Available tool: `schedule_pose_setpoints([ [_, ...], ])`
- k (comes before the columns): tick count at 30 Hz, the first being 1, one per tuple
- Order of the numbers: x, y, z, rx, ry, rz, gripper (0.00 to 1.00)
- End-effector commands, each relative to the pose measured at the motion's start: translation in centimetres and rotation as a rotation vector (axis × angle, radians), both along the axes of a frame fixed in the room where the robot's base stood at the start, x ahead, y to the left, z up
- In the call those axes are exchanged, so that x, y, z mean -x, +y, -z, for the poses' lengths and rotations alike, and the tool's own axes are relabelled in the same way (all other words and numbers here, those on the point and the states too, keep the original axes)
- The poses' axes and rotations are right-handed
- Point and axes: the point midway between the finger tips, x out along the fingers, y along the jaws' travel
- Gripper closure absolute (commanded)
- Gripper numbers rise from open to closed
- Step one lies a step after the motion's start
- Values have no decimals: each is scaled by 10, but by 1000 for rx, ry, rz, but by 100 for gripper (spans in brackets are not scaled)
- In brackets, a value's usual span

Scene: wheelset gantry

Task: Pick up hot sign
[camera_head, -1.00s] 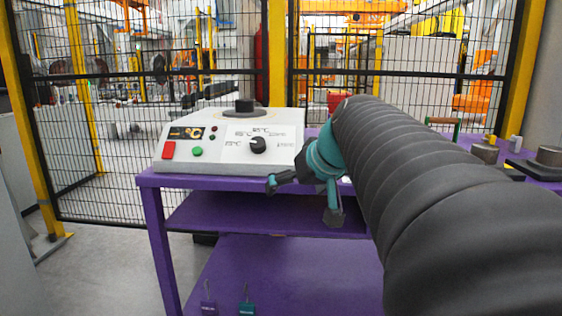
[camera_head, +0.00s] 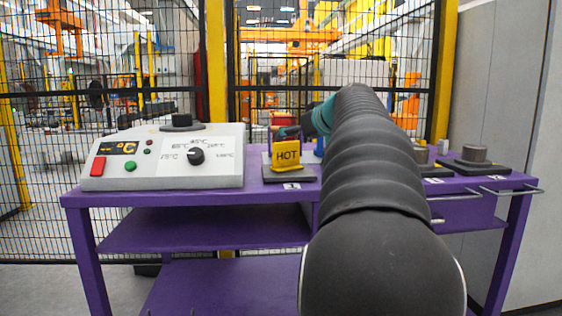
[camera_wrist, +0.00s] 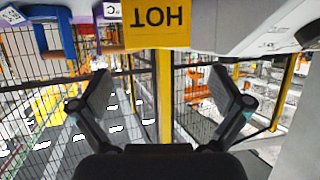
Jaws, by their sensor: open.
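The yellow HOT sign (camera_head: 286,155) stands upright on a dark base plate (camera_head: 290,175) on the purple bench, just right of the white heater. In the wrist view the HOT sign (camera_wrist: 158,22) appears upside down at the top centre, beyond the open fingers. My gripper (camera_wrist: 166,84) is open with nothing between its fingers. In the head view only a teal part and a dark finger of it show, near the top of the sign. My arm hides the rest of the gripper.
The white heater (camera_head: 165,160) with knob and buttons stands on the left of the purple bench (camera_head: 190,200). Dark plates with metal cylinders (camera_head: 475,154) sit at the right. A mesh fence (camera_head: 100,100) is behind the bench. A blue thing (camera_wrist: 52,32) shows near the sign.

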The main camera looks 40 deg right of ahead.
Motion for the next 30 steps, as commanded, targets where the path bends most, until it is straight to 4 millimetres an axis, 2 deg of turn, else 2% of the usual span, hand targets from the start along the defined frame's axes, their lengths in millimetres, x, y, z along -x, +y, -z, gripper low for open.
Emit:
schedule_pose_setpoints([
  [3,-13,-2,6,-1,1,-1,0],
  [13,-28,-6,18,-2,1,1,0],
  [21,-58,-12,35,-1,1,-1,0],
  [29,-62,-13,37,-1,0,1,0],
  [30,-62,-13,37,-1,0,1,7],
])
